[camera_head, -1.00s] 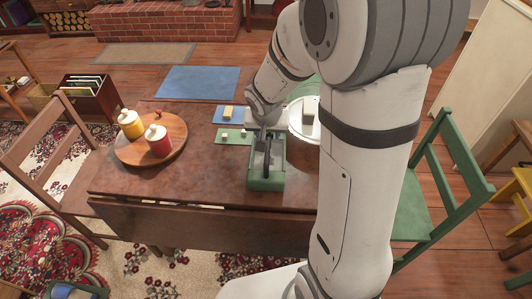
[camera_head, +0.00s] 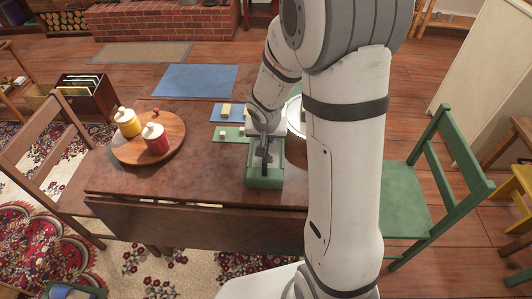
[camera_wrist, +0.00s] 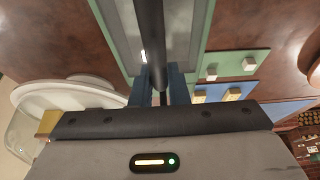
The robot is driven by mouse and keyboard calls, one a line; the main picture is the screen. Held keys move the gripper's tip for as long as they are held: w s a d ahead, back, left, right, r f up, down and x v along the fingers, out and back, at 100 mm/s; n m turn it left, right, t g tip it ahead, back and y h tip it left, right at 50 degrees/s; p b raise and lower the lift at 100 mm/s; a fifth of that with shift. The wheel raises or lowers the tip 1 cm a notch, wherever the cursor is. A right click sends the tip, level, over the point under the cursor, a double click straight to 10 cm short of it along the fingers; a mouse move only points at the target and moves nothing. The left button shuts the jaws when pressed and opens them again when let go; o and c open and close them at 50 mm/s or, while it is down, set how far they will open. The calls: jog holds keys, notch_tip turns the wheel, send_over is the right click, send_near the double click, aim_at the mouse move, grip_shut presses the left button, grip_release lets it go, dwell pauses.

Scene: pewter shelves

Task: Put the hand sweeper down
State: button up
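The hand sweeper (camera_head: 265,178) is a green box-shaped body with a dark handle on top. It is at the table's front half, upright and level; whether its underside touches the tabletop I cannot tell. My gripper (camera_head: 264,131) is above its far end, fingers pointing down. In the wrist view, the black handle (camera_wrist: 149,30) runs between the two blue fingers of my gripper (camera_wrist: 160,88), which sit close on both sides of it. The wooden table (camera_head: 215,180) is under the sweeper.
A round wooden tray (camera_head: 178,137) with a yellow canister (camera_head: 128,123) and a red canister (camera_head: 156,141) stands left. Green (camera_head: 231,134) and blue (camera_head: 216,113) mats with small blocks lie behind the sweeper. A white plate (camera_head: 294,117) is to the right. Bare tabletop lies left.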

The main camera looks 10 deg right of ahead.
grip_shut()
jog(key=shift+w+r, duration=0.1)
jog(key=shift+r, duration=0.15)
dwell(1.0)
